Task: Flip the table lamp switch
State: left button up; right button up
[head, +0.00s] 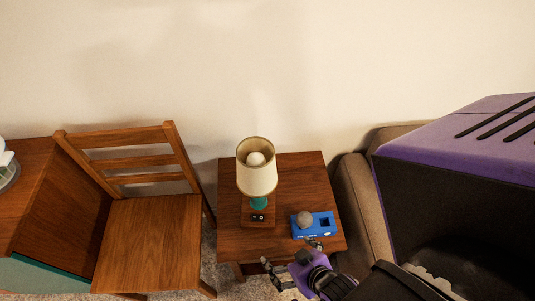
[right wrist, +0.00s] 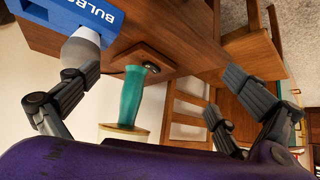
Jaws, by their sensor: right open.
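The table lamp (head: 257,178) stands upright on the small wooden side table (head: 233,243). It has a cream shade, a teal stem (head: 259,203) and a square wooden base. A small black switch plate (head: 258,217) is on the base's front part; its setting is too small to read. A pale bulb shows inside the shade. My right gripper (head: 289,254) is open and empty at the table's front edge, apart from the lamp. In the right wrist view, the teal stem (right wrist: 131,95) and wooden base (right wrist: 143,59) show between the spread fingers. My left gripper is not seen.
A blue box marked BULB (head: 318,233) with a grey bulb (head: 305,219) sits right of the lamp, close to my right gripper. A wooden chair (head: 146,240) stands left of the table, a brown sofa (head: 357,195) right. The wall is behind.

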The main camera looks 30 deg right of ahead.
aim_at(255, 217)
jog(key=z, duration=0.9)
